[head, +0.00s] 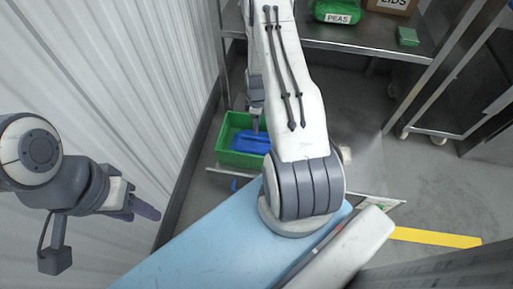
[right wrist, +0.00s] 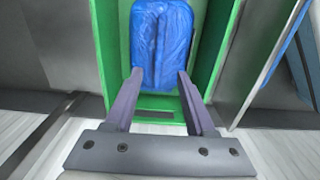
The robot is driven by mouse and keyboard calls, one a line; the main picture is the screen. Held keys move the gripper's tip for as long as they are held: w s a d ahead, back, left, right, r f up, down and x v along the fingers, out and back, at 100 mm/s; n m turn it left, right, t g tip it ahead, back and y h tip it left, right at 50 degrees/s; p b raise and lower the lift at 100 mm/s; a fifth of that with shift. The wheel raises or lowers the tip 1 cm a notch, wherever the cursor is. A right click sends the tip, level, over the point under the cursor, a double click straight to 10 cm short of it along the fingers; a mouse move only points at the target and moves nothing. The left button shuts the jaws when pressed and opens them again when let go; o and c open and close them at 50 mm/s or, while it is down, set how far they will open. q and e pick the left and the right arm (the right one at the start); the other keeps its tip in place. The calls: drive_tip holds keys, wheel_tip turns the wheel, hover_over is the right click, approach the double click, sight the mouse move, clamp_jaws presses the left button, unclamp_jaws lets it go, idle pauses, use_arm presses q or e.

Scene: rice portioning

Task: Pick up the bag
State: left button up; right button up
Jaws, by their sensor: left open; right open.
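A blue bag (head: 252,143) lies inside a green crate (head: 234,157) at the centre left of the head view. In the right wrist view the blue bag (right wrist: 162,42) lies straight ahead of the fingers, between the walls of the green crate (right wrist: 226,50). My right gripper (right wrist: 159,72) is open, with its fingertips by the near end of the bag, one toward each side. I cannot tell whether they touch it. The right gripper (head: 255,124) is small and partly hidden in the head view. My left gripper (head: 146,209) is open and empty by the white wall.
A metal shelf (head: 385,45) at the top holds a green bag marked PEAS (head: 338,12), a cardboard box marked LIDS (head: 391,5) and a small green block (head: 408,36). A corrugated white wall (head: 130,80) stands left. Grey floor (head: 375,150) is open to the right.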

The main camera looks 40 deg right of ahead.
sight(257, 137)
wheel_tip(257, 137, down, 4)
drive_tip(key=shift+r+b, duration=0.1)
drive_tip(key=shift+b, duration=0.45)
wheel_tip(257, 137, down, 4)
drive_tip(key=shift+f+b, duration=0.1)
drive_tip(key=shift+b, duration=1.05)
drive_tip(key=shift+w+f, duration=0.1)
drive_tip(key=shift+f, duration=0.25)
drive_tip(key=shift+f, duration=0.2)
clamp_jaws()
